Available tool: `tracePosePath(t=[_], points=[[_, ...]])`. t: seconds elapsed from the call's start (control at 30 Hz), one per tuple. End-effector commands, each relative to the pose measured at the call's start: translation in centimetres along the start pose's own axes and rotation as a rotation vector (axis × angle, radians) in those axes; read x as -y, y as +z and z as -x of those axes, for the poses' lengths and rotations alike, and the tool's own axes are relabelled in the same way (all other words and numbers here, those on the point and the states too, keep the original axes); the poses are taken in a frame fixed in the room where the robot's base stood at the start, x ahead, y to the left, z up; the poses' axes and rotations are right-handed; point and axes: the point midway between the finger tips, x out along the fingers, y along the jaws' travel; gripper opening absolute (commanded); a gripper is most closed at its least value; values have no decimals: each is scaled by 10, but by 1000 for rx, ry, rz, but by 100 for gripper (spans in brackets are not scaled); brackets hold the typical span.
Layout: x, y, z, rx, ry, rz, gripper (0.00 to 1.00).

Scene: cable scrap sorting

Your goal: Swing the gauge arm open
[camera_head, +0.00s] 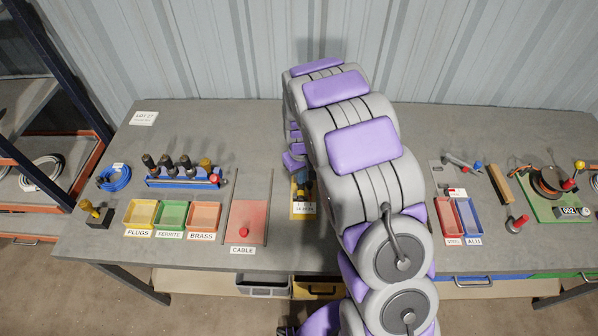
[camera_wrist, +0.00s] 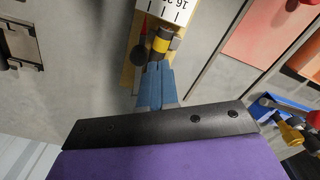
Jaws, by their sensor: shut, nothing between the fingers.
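The gauge is a yellow board (camera_head: 298,211) with a white scale label, partly hidden behind my arm in the head view. In the wrist view its white scale (camera_wrist: 172,12) is at the top edge. A yellow and black cylindrical piece (camera_wrist: 162,42) stands on the board, and a dark knob with a red part (camera_wrist: 139,54) is left of it. I cannot tell for sure which piece is the gauge arm. My gripper (camera_wrist: 156,68) has its blue fingers together and empty, right at the yellow and black piece; whether they touch it is unclear.
A red cable plate (camera_head: 250,222) lies left of the gauge. Labelled plugs, ferrite and brass trays (camera_head: 173,214) and a blue tool rack (camera_head: 183,182) are farther left. Red and blue trays (camera_head: 467,215) and a green board (camera_head: 548,206) stand right. The bench back is clear.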

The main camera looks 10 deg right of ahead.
Motion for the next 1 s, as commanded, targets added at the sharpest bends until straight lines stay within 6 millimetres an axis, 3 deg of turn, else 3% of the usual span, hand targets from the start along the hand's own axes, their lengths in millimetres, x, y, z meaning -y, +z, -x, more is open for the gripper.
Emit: tracePosePath(t=[0.37,1.0], points=[[3,1,-37,5,0,0,0],[-52,19,-34,2,0,-2,0]])
